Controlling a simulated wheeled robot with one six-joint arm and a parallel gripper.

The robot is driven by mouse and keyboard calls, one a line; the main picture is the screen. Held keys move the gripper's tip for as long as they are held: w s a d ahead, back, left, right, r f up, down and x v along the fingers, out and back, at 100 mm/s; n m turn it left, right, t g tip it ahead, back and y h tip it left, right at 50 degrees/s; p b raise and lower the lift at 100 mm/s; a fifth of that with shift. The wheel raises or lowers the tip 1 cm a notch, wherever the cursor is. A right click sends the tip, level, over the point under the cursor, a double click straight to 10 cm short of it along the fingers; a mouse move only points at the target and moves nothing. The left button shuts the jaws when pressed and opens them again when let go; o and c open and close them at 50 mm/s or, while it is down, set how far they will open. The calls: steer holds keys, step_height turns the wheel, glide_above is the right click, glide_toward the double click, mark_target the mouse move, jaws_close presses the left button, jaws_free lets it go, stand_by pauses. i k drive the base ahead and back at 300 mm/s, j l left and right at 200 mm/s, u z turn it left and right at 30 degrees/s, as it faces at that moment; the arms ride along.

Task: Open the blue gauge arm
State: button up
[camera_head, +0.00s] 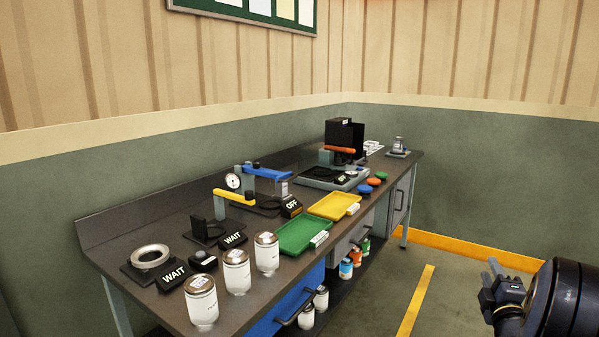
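The blue gauge arm (268,173) is a short horizontal bar on a small fixture on the workbench. A dark knob sits on top of it, and a round white dial gauge (233,181) stands at its left. Its right end is close to a small clear, label-bearing object (284,188); I cannot tell if they touch. A yellow arm (234,198) lies just in front of the gauge. My gripper (491,270) is at the lower right, over the floor and well away from the bench. Its fingers are small and dark, and their opening is unclear.
The bench (145,215) holds several lidded jars (237,272), black WAIT signs, an OFF sign (291,207), a green tray (301,235) and a yellow tray (333,206) near the front edge. A black machine (344,138) stands farther back. The floor between bench and gripper is clear.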

mark_target(283, 177)
steer(key=i+l+u, duration=0.15)
steer(key=i, duration=0.35)
steer(key=i+l+u, duration=0.1)
steer(key=i+l, duration=0.3)
steer(key=i+l+u, duration=0.15)
steer(key=i+l, duration=0.25)
steer(key=i, duration=0.15)
steer(key=u, duration=1.15)
